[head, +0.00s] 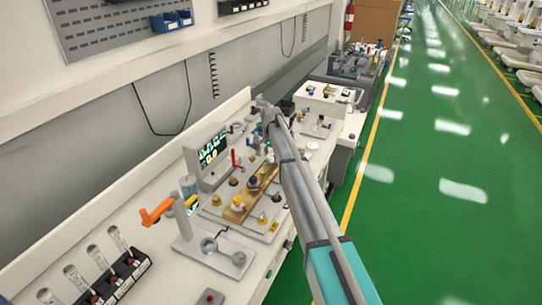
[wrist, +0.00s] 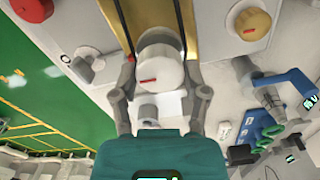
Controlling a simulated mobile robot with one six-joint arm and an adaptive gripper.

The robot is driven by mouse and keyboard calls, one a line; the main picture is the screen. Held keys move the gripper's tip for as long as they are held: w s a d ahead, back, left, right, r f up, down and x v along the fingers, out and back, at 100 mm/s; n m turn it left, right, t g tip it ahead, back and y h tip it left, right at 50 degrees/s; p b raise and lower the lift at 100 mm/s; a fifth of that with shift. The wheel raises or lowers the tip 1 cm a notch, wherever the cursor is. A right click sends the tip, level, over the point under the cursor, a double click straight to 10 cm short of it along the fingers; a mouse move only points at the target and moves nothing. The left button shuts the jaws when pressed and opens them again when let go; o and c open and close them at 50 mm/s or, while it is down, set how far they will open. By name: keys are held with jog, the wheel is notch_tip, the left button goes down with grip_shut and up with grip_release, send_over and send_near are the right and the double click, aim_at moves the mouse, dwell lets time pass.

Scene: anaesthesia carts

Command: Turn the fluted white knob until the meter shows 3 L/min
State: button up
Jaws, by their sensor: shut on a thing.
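The white knob (wrist: 158,76) with a short red mark sits between the two fingers of my gripper (wrist: 158,62) in the wrist view. The fingers are closed on its sides; its fluting is too blurred to make out. In the head view my gripper (head: 266,112) is small, at the far part of the bench, and I cannot make out the held knob there. A dark screen (head: 211,146) with green traces and yellowish digits stands at the back of the bench; its figures are too small to read surely.
A blue lever (wrist: 288,84) stands at right. An orange handle (head: 157,211) and a tube rack (head: 113,279) are on the near bench. The green floor (head: 440,190) is clear.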

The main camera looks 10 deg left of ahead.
jog(key=shift+n, duration=0.5)
jog(key=n, duration=0.9)
jog(key=shift+n, duration=2.1)
jog(key=o, duration=1.1)
jog(key=shift+o, duration=0.2)
